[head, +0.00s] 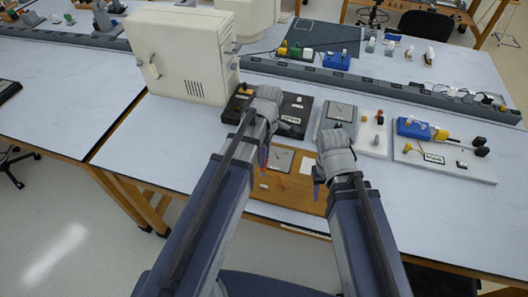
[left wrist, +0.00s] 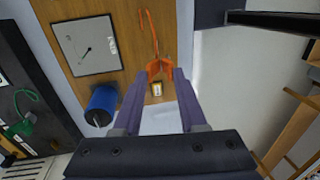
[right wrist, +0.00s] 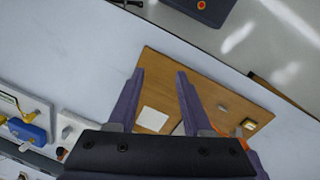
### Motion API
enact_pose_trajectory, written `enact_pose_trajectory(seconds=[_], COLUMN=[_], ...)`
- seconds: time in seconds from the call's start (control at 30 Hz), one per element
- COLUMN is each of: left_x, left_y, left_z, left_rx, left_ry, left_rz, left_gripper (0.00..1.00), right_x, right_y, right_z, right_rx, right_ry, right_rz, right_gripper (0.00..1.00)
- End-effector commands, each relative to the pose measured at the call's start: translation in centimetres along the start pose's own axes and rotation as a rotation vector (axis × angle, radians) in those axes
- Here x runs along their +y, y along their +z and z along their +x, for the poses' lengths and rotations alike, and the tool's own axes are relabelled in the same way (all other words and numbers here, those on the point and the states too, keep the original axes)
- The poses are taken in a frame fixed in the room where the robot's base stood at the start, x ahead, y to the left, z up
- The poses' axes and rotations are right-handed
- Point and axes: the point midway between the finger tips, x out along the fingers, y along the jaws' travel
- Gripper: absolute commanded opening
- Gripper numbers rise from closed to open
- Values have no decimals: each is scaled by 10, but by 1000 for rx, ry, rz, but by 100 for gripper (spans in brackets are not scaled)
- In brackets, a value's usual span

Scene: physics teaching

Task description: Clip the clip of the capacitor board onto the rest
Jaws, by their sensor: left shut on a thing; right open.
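The capacitor board is a brown wooden board (head: 290,199) on the near part of the table. In the left wrist view the board (left wrist: 125,25) bears a square meter (left wrist: 87,45), a blue cylindrical capacitor (left wrist: 101,104) and an orange lead. My left gripper (head: 264,160) is shut on the orange clip (left wrist: 158,67) at the end of this lead, over the board. A small pale and yellow piece (left wrist: 157,88) shows between the fingers; I cannot tell whether it is the rest. My right gripper (head: 318,186) is open and empty; its fingers show apart in the right wrist view (right wrist: 160,72).
A black board (head: 297,103) lies behind my left gripper, with a cream cabinet (head: 182,55) at its left. A grey meter board (head: 338,112) and a white board with blue and yellow parts (head: 445,162) stand to the right. Bare table lies at the left.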

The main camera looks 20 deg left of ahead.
Motion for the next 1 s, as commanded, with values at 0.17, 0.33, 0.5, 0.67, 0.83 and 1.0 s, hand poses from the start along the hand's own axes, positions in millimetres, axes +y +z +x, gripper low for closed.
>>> enact_pose_trajectory(seconds=[0.17, 0.33, 0.5, 0.67, 0.83, 1.0], left_x=[-1, -1, -1, 0, 2, 5], left_y=[1, 1, 1, 1, 1, 1], left_z=[2, 2, 3, 10, 22, 38], left_rx=[0, 0, 0, 0, 0, 0], left_ry=[-6, -6, -8, -8, -8, -8], left_rz=[0, 0, 0, 0, 0, 0], left_gripper=[0, 0, 0, 0, 0, 0], right_x=[0, 0, 0, -1, -2, -4], right_y=[0, 0, 0, -1, -1, -2], right_z=[2, 2, 3, 10, 22, 38], right_rx=[0, 0, 0, 0, 0, 0], right_ry=[0, 0, 0, 0, 1, 1], right_rz=[0, 0, 0, -2, -4, -7], right_gripper=[50, 50, 50, 50, 50, 50])
